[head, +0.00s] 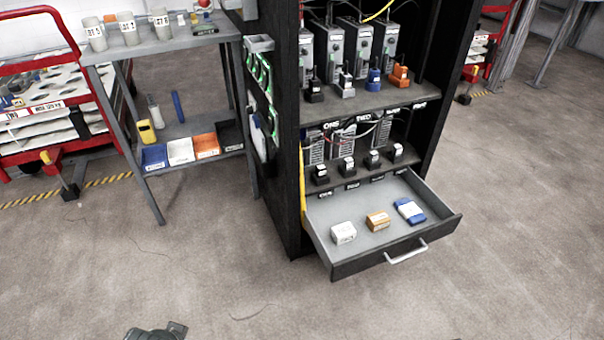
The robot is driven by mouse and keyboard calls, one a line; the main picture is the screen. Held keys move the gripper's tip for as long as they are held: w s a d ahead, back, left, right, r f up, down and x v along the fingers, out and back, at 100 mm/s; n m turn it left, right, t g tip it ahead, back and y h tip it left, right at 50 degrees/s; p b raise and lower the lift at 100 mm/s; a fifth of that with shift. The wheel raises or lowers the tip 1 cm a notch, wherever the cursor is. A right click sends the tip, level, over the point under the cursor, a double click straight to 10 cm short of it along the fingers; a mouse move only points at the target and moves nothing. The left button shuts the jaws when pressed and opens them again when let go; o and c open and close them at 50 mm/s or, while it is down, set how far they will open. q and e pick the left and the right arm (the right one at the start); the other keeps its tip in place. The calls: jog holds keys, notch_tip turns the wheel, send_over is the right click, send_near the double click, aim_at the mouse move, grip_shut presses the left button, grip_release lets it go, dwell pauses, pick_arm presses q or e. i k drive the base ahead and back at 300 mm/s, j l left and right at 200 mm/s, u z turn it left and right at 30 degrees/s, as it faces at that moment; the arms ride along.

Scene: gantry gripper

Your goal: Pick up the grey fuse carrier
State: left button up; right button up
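A grey plug-like piece (345,87), which looks like the grey fuse carrier, sits on the upper cabinet shelf. It stands in a row between a black piece (314,91) on its left and a blue piece (374,82); an orange piece (400,76) is farthest right. A dark part, apparently my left gripper (156,333), is cut off at the bottom edge, far from the cabinet. Its fingers do not show clearly. My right gripper is not in view.
Below the shelf, an open drawer (440,222) juts out, holding a white box (343,232), an orange-brown box (377,221) and a blue box (410,210). A side table (170,44) with bins below stands left. The foreground floor is clear.

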aim_at(320, 169)
jog(key=i+j+z, duration=0.1)
jog(key=j, duration=0.25)
jog(key=i+j+z, duration=0.25)
jog(key=i+j, duration=0.15)
jog(key=j, duration=0.3)
jog(key=i+j+z, duration=0.15)
jog(key=j, duration=0.25)
jog(key=i+j+z, duration=0.1)
jog(key=i+j, duration=0.3)
jog(key=i, duration=0.15)
